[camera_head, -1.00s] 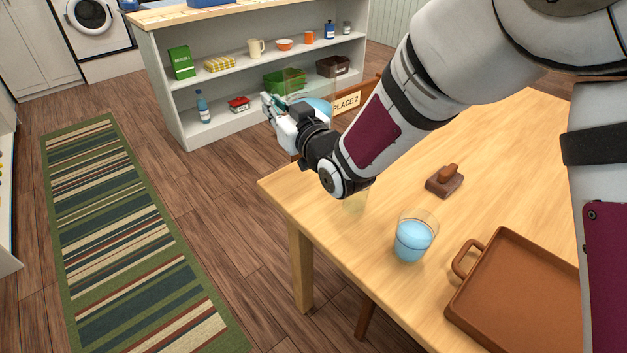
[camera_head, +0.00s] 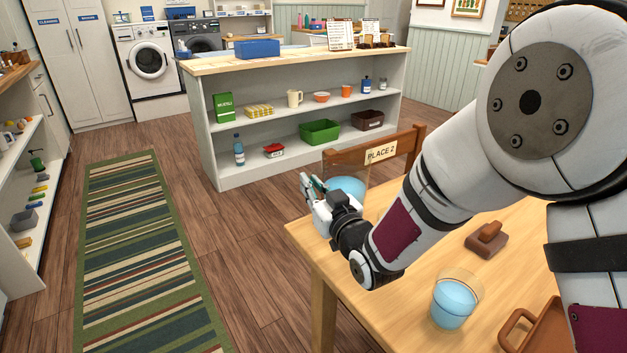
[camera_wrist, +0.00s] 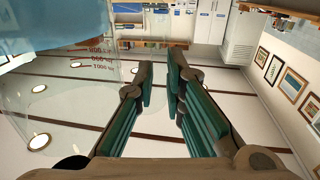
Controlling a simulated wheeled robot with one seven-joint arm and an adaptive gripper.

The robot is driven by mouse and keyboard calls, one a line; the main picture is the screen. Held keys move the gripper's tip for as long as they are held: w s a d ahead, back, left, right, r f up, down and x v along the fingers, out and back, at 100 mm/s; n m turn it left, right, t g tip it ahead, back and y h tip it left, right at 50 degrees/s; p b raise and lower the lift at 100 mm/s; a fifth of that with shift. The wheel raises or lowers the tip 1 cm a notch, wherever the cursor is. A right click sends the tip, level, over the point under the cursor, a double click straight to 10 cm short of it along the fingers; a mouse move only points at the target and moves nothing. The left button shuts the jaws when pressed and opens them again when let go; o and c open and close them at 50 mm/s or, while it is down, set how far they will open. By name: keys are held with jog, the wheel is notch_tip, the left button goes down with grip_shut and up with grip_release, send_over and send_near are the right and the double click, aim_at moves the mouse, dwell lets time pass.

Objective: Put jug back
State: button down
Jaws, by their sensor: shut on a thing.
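The jug (camera_head: 349,188) is clear with blue liquid in it. In the head view it shows just behind my gripper (camera_head: 313,188), near the table's far left corner and in front of the chair back. In the wrist view the jug's clear wall (camera_wrist: 100,85) with red volume marks fills the left side. My gripper's green-padded fingers (camera_wrist: 160,80) point away beside it. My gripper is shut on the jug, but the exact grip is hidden. Whether the jug's base touches anything cannot be seen.
The wooden table (camera_head: 400,300) carries a glass of blue liquid (camera_head: 453,303), a brown block with a handle (camera_head: 487,240) and a brown tray (camera_head: 540,335). A chair labelled PLACE 2 (camera_head: 381,152) stands behind. A white shelf unit (camera_head: 222,178) holds several goods. The striped rug (camera_head: 145,250) is clear.

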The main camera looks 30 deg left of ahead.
jog(key=shift+f, duration=1.55)
jog(key=shift+f+b, duration=0.1)
jog(key=shift+b, duration=0.3)
jog(key=c, duration=2)
grip_release()
jog(key=shift+f, duration=0.25)
jog(key=o, duration=0.3)
jog(key=shift+o, duration=0.2)
jog(key=shift+r, duration=0.1)
jog(key=shift+s+d+r, duration=0.1)
jog(key=shift+d, duration=0.05)
jog(key=v, duration=1.1)
jog(key=shift+s+d+p, duration=0.15)
jog(key=shift+d+p, duration=0.15)
jog(key=shift+p, duration=0.15)
